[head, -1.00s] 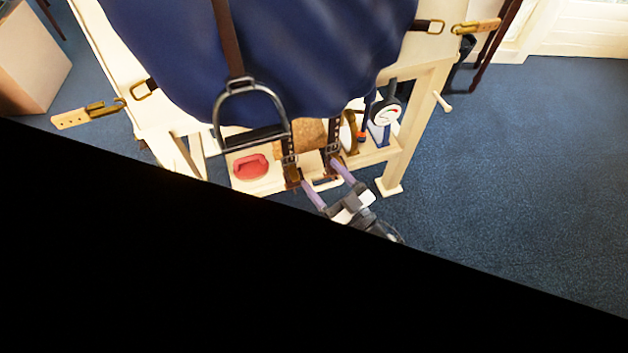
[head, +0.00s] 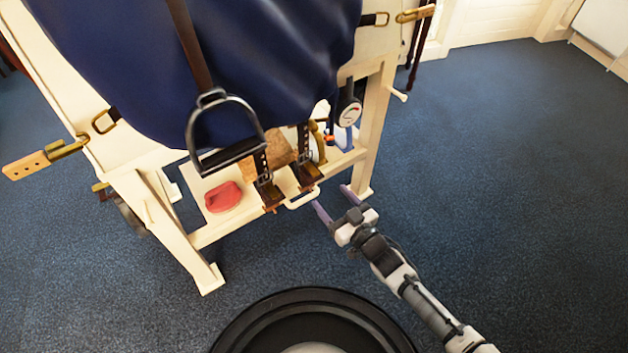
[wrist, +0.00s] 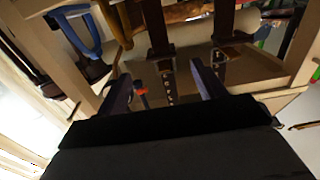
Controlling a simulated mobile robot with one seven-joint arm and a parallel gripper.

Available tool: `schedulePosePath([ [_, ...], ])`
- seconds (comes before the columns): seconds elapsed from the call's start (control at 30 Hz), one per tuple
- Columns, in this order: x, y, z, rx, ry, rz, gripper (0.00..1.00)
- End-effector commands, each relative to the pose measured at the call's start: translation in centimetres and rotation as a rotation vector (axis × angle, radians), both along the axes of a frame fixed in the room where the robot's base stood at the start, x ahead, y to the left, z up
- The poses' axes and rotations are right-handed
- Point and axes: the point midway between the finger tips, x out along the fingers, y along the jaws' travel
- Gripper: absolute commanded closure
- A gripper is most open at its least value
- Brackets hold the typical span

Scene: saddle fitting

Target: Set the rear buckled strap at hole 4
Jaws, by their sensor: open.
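Two dark buckled straps hang side by side below the blue saddle cloth in the head view. The left strap (head: 264,178) and the right strap (head: 303,157) each have a metal buckle and a brown lower end. I cannot tell which is the rear one, nor which hole either buckle is in. My gripper (head: 331,197) is open and empty, to the lower right of the straps and apart from them. In the wrist view, one strap (wrist: 156,25) hangs beyond the gap between my fingers (wrist: 160,72), and the other strap (wrist: 223,22) is to its right.
A cream wooden stand (head: 368,135) carries the saddle cloth (head: 230,60). A stirrup (head: 224,130) hangs just left of the straps. A red object (head: 223,197), a white handle (head: 302,199) and a dial gauge (head: 350,114) are nearby. Blue floor is clear to the right.

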Motion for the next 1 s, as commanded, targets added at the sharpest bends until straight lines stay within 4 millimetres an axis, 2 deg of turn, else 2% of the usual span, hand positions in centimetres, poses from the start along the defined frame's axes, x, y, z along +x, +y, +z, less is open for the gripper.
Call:
schedulePosePath([
  [0.2,3.9,2.9,-0.1,0.003,-0.001,0.004,0.31],
  [0.4,6.2,4.3,0.0,0.001,0.000,0.002,0.31],
  [0.57,7.0,4.8,0.0,0.001,0.000,0.000,0.31],
  [0.83,7.1,4.8,0.0,0.001,-0.001,0.000,0.31],
  [1.0,7.1,4.8,0.0,0.000,0.000,0.000,0.52],
])
